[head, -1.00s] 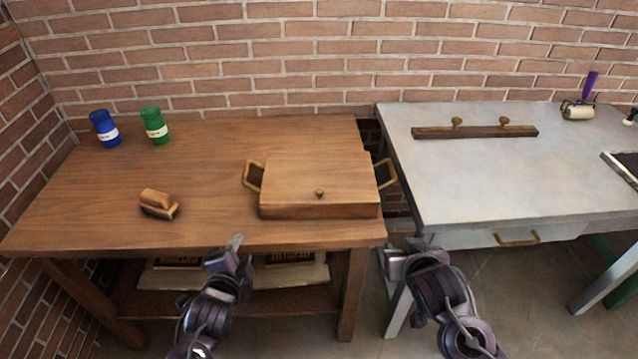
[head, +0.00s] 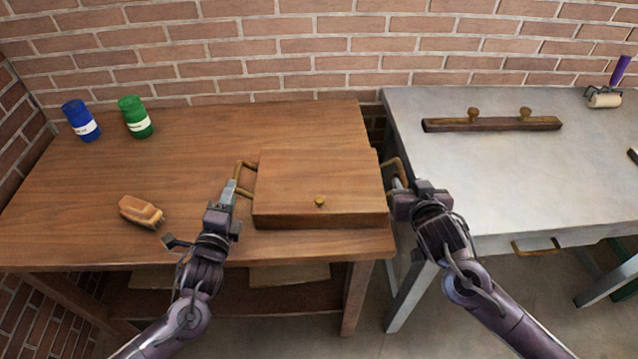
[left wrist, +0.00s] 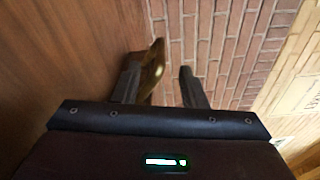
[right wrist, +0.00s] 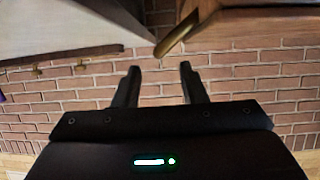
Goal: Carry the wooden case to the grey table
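The wooden case (head: 315,185) lies closed on the brown wooden table, near its right end, with a small brass knob on its front edge. A brass handle stands out on each side. My left gripper (head: 230,190) is at the left handle (head: 243,178). In the left wrist view that handle (left wrist: 153,70) shows between the open fingers, close to one of them. My right gripper (head: 402,190) is by the right handle (head: 396,168). In the right wrist view the handle (right wrist: 178,36) lies just beyond the open, empty fingers. The grey table (head: 480,180) stands to the right.
A blue can (head: 81,121), a green can (head: 136,118) and a wooden block tool (head: 141,212) stand on the brown table. A narrow gap separates the tables.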

